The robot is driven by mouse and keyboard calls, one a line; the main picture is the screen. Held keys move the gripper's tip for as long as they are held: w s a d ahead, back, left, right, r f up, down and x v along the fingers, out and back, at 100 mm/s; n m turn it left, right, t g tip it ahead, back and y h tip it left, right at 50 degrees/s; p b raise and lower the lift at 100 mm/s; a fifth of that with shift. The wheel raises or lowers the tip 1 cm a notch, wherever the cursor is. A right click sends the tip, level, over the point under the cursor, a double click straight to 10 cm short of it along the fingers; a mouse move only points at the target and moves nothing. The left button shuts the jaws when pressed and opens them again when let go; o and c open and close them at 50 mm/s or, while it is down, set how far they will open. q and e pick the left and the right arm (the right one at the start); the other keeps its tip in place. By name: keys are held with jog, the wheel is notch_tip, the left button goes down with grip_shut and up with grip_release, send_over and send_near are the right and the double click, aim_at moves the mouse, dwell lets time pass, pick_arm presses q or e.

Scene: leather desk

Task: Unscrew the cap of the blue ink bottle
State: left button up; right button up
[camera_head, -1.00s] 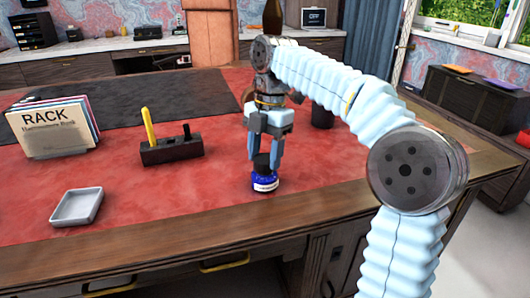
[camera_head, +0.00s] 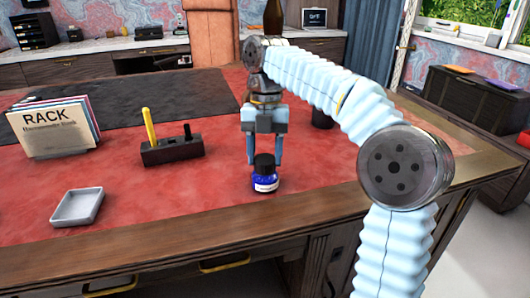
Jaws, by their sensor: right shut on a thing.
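The blue ink bottle (camera_head: 264,184) stands upright on the red desk top near its front edge, with a pale label on its front. Its black cap (camera_head: 264,161) sits on top of it. My right gripper (camera_head: 264,158) points straight down from above, one finger on either side of the cap, and is shut on the cap. My left gripper is not in view.
A grey square tray (camera_head: 62,218) lies at the front left. A dark pen holder (camera_head: 172,152) with a yellow pen (camera_head: 149,127) stands left of the bottle. Folders (camera_head: 50,130) are further left. A dark cup (camera_head: 321,115) stands behind right. Red surface between is clear.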

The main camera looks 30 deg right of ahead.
jog(key=shift+n, duration=0.9)
jog(key=n, duration=0.4)
jog(key=shift+h, duration=0.4)
jog(key=shift+a+f+n+h, duration=0.1)
jog(key=shift+n+h, duration=0.05)
jog(key=shift+n, duration=0.7)
jog(key=shift+f+n+h, duration=0.1)
jog(key=shift+n+h, duration=0.05)
jog(key=shift+n, duration=1)
jog(key=shift+r, duration=0.1)
